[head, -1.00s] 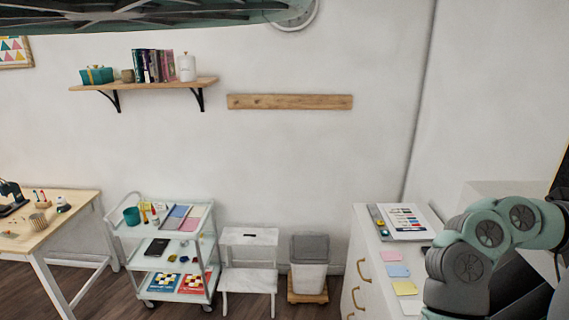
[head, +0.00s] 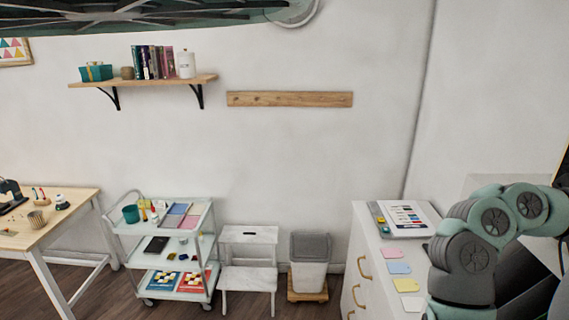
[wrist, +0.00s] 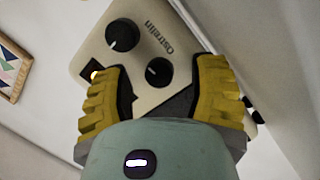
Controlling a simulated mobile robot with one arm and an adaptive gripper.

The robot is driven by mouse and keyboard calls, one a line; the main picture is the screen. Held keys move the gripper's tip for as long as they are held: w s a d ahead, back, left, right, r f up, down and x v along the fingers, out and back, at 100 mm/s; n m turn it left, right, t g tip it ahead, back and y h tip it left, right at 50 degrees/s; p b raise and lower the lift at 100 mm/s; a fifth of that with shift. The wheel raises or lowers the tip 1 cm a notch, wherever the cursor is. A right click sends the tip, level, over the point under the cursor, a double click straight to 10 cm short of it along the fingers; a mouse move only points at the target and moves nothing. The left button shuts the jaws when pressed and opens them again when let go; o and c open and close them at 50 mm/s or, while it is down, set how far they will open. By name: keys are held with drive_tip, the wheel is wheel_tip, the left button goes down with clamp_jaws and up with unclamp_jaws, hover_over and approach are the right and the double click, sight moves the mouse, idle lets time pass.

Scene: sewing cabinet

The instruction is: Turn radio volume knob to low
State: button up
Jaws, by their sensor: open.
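A cream radio (wrist: 188,40) with the name "Ostrelin" shows in the wrist view, tilted in the picture. It has a larger black knob (wrist: 122,35) at the upper left and a smaller black knob (wrist: 158,72) nearer to me, each with a white pointer line. I cannot tell which is the volume knob. My gripper (wrist: 162,80) is open, its two yellow fingers on either side of the smaller knob. I see no clear contact with it. A small glowing orange spot (wrist: 95,75) shows beside the left finger. The radio is not visible in the head view.
My arm reaches over the white drawer cabinet (head: 352,265) at the right, with sticky notes (head: 398,268) and a colour chart (head: 408,217) on top. A white cart (head: 128,230), a step stool (head: 248,240) and a bin (head: 308,262) stand left of it.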

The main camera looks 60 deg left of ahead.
drive_tip(key=v, duration=1.2)
idle(0.3)
